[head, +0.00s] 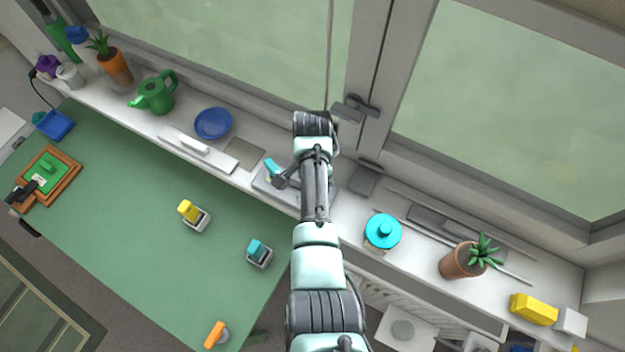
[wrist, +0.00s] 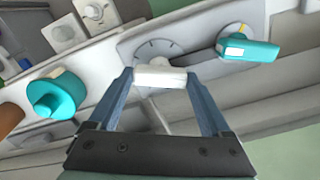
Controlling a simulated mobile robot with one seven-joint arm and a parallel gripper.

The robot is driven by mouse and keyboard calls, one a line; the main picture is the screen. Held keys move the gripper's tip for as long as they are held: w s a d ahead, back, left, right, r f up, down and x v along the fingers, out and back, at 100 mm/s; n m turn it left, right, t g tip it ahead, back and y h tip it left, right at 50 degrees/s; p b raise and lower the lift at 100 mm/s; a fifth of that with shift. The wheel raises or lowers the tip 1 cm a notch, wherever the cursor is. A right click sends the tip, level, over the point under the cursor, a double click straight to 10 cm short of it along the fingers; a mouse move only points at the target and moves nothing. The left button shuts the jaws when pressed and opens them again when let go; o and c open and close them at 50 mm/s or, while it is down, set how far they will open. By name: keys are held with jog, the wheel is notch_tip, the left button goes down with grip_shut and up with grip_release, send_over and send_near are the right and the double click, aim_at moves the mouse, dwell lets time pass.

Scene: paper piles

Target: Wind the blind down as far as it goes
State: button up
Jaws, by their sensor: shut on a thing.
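In the wrist view my gripper (wrist: 160,78) has its fingers closed on the two ends of a small white handle (wrist: 160,75). The handle sits in front of a grey panel (wrist: 125,45) with a dial of dark tick marks. A teal lever (wrist: 250,49) with a yellow mark stands on the same panel to the right, apart from my fingers. In the head view my arm hides the fingertips and the white handle; the teal lever (head: 272,167) shows just left of my arm. I cannot make out the blind itself in either view.
On the sill, a teal-lidded jar (head: 383,231) and a potted plant (head: 464,259) stand right of my arm. A blue bowl (head: 213,123) and green watering can (head: 155,92) stand left. The green table (head: 140,220) has clear areas between small objects.

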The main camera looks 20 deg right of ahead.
jog(key=shift+m, duration=1.1)
jog(key=o, duration=1.2)
jog(key=shift+c, duration=0.2)
notch_tip(320, 180, up, 13)
jog(key=b, duration=0.2)
